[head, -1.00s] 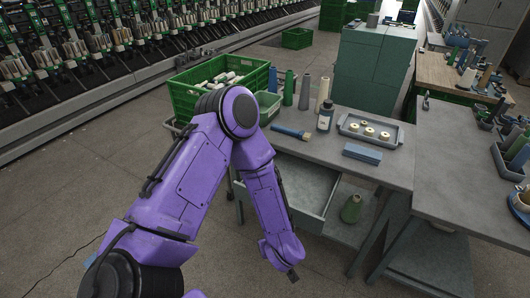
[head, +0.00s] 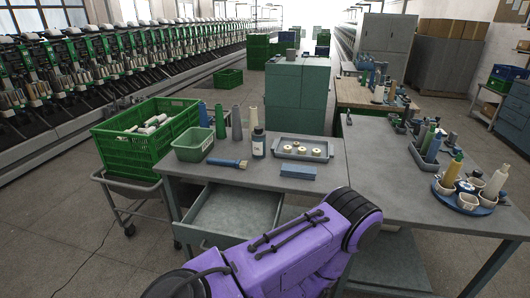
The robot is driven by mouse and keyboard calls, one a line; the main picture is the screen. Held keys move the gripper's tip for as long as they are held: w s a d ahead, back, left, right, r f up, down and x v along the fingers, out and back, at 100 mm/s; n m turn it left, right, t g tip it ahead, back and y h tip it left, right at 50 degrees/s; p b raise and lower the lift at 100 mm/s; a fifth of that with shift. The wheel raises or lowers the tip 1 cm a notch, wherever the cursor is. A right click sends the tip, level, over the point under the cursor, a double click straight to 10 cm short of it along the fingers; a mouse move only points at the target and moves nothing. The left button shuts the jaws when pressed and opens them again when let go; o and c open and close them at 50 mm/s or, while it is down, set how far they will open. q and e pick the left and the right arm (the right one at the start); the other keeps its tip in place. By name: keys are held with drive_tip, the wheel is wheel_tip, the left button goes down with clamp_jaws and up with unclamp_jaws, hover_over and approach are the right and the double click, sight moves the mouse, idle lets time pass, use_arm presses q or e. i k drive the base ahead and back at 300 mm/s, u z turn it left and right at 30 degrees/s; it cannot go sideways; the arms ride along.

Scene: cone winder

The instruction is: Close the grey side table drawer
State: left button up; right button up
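The grey side table (head: 240,176) stands in the middle of the head view. Its drawer (head: 232,213) is pulled out under the top, and its visible inside looks empty. One of my purple arms (head: 300,255) crosses in front from the bottom edge. It covers the right part of the drawer and part of the table's lower side. Neither gripper shows, so I cannot see any contact with the drawer.
On the table top are a green bin (head: 193,146), a brush (head: 228,163), a dark bottle (head: 258,144), a grey tray (head: 302,156) and a blue block (head: 298,172). A green crate (head: 150,150) on a cart stands left. A workbench (head: 400,180) adjoins on the right.

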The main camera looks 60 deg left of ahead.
sight(223, 216)
drive_tip(key=z, duration=0.05)
drive_tip(key=i, duration=1.4)
drive_tip(key=u, duration=3.6)
